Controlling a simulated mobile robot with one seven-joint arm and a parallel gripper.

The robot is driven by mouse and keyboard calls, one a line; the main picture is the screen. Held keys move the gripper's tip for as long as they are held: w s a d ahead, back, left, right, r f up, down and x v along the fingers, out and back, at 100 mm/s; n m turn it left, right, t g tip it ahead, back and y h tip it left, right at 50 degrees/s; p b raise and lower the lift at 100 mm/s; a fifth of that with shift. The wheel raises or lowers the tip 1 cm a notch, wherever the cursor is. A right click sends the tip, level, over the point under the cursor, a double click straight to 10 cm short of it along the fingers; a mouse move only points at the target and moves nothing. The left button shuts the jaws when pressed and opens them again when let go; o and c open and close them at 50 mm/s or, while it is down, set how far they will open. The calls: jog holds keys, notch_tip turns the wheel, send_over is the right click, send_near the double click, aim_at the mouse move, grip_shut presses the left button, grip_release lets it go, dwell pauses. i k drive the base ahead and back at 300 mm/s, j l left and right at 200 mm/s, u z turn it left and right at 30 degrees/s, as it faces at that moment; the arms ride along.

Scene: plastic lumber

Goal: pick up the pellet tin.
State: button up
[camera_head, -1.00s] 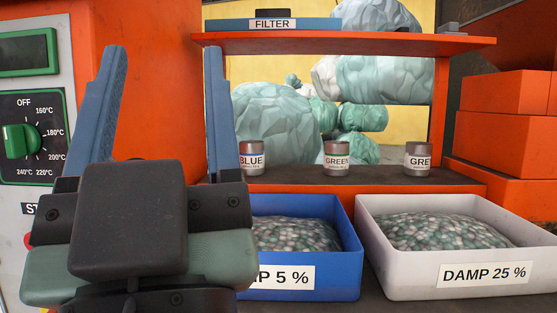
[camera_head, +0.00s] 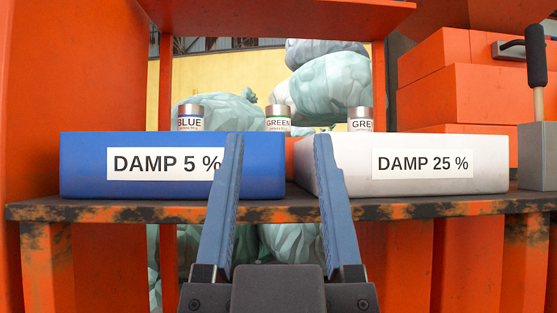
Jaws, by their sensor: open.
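Three small metal tins with white labels stand in a row behind two trays, with only their upper parts showing. The left tin (camera_head: 190,119) reads BLUE, the middle tin (camera_head: 278,118) reads GREEN, and the right tin (camera_head: 360,119) has a label starting GRE, its end cut off from view. Which one is the pellet tin I cannot tell. My gripper (camera_head: 278,140) is open and empty. Its blue fingers point up in front of the gap between the trays, on the near side of them and below the GREEN tin in the picture.
The blue DAMP 5 % tray (camera_head: 80,165) and the white DAMP 25 % tray (camera_head: 420,185) block the front of the worn bench (camera_head: 110,210). An orange shelf (camera_head: 270,14) overhangs the tins. A grey block with a black handle (camera_head: 536,60) stands at right.

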aim_at(277, 117)
jog(key=k+j+z, duration=0.2)
jog(key=j, duration=0.25)
jog(key=j+z, duration=0.15)
jog(key=j, duration=0.3)
jog(key=k+l+u, duration=0.1)
jog(key=l+u, duration=0.4)
jog(key=l, duration=1.85)
